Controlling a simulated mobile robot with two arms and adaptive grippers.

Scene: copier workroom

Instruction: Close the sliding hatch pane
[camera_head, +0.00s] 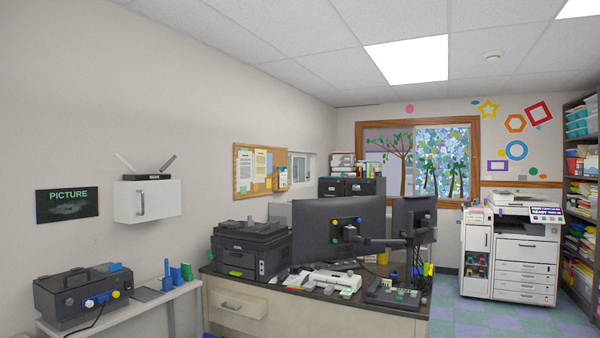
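A small framed opening in the left wall (301,166), just right of the cork board, looks like the sliding hatch. It is far off, beyond the desk and the monitors, and shows at a steep angle. Its frame is pale, with a grey pane area inside. It is too small to tell how far the pane is open. A larger wood-framed window (478,160) is in the back wall, with a painted-looking tree in its left part and a leafy pattern in its right part. Neither of my grippers is in view.
A desk (245,290) with a black printer (250,250) and monitors (338,228) stands in the middle, before the hatch. A shelf with a dark machine (82,295) is at left. A copier (511,250) stands at right. Checkered floor is clear right of the desk.

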